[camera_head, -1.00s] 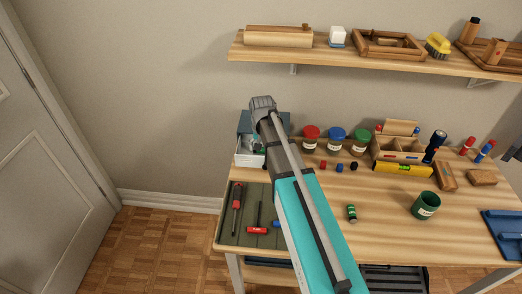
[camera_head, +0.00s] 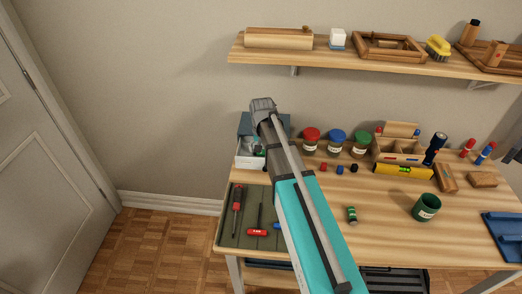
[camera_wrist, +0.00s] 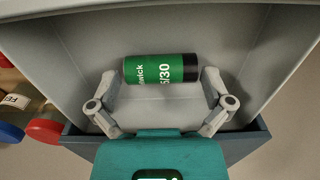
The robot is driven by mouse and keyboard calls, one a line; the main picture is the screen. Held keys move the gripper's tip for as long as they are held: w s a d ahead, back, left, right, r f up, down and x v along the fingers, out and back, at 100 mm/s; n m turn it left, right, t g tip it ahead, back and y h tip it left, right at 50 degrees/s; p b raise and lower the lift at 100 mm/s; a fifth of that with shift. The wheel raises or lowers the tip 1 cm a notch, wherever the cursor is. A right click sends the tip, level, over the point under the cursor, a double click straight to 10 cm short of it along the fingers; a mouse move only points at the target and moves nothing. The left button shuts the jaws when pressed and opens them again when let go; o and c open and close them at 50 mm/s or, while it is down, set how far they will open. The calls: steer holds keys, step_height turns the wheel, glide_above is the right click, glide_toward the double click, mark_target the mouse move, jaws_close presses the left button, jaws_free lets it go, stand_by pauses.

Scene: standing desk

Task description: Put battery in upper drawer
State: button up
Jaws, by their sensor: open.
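A green battery (camera_wrist: 160,69) with a dark end and white lettering lies inside the open grey drawer (camera_wrist: 70,45) in the wrist view. My gripper (camera_wrist: 160,84) is open, with one finger near each end of the battery. Small gaps show at both ends. In the head view the drawer unit (camera_head: 246,157) stands at the desk's back left, partly hidden by my arm. My fingers and the battery in the drawer are hidden there. Another small green cylinder (camera_head: 352,214), resembling a battery, stands on the desk right of my arm.
Jars with red, blue and green lids (camera_head: 336,141) stand right of the drawer unit. A wooden organizer (camera_head: 398,150), a yellow level (camera_head: 403,169) and a green cup (camera_head: 426,207) are further right. A dark mat (camera_head: 238,235) with red-handled tools lies front left. A loaded shelf (camera_head: 360,58) hangs above.

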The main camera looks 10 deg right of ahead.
steer(key=shift+r+p, duration=3.65)
steer(key=shift+r, duration=0.1)
steer(key=s+n, duration=0.3)
steer(key=s, duration=1.4)
steer(key=shift+s+a+n, duration=0.15)
steer(key=shift+s+n, duration=0.15)
